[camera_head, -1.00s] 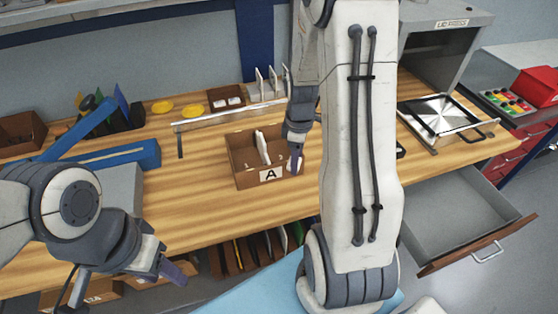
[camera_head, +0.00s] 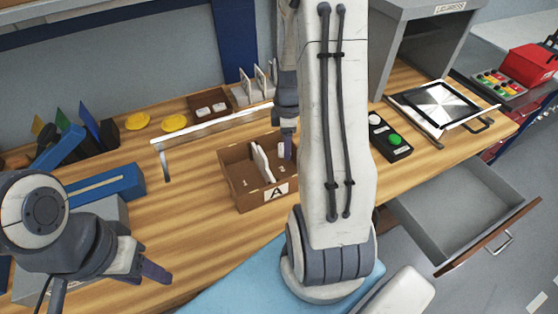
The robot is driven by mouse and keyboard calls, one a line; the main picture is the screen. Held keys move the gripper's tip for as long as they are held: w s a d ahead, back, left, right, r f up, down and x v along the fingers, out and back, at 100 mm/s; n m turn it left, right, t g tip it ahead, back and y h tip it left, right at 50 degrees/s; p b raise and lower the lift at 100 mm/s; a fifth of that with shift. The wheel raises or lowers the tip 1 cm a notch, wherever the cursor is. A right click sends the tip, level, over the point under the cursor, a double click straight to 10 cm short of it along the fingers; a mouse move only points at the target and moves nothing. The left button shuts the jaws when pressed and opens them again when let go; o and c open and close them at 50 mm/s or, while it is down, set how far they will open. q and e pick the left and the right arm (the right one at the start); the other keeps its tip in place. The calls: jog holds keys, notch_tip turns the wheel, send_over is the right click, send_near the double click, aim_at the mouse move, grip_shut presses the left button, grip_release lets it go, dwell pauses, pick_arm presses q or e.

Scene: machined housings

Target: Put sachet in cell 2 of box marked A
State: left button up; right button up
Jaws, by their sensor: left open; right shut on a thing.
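The brown box marked A (camera_head: 247,199) stands on the wooden bench, its white label facing me. An upright white divider (camera_head: 262,163) splits its inside; the cell numbers are too small to read. My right gripper (camera_head: 285,148) points down at the box's right-hand cell, by the back wall. It is shut on a small white thing, seemingly the sachet (camera_head: 281,150), mostly hidden by the fingers. I cannot tell if it touches the cell floor. My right arm hides part of the area right of the box. My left gripper (camera_head: 150,262) is open and empty, well left of the box.
A low metal rail (camera_head: 212,127) runs behind the box. A button box (camera_head: 389,138) and a framed metal plate (camera_head: 440,106) lie to the right. Yellow discs (camera_head: 174,123) and a blue part (camera_head: 106,188) are left. An open drawer (camera_head: 465,205) juts out lower right.

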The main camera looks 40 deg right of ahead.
aim_at(283, 169)
jog(key=f, duration=0.3)
jog(key=shift+w+a+f, duration=0.25)
jog(key=shift+a+f, duration=0.05)
jog(key=shift+a, duration=0.05)
jog(key=shift+f+p, duration=0.3)
jog(key=shift+f, duration=1.75)
jog(key=shift+f, duration=0.15)
jog(key=o, duration=1.3)
jog(key=shift+o, duration=0.2)
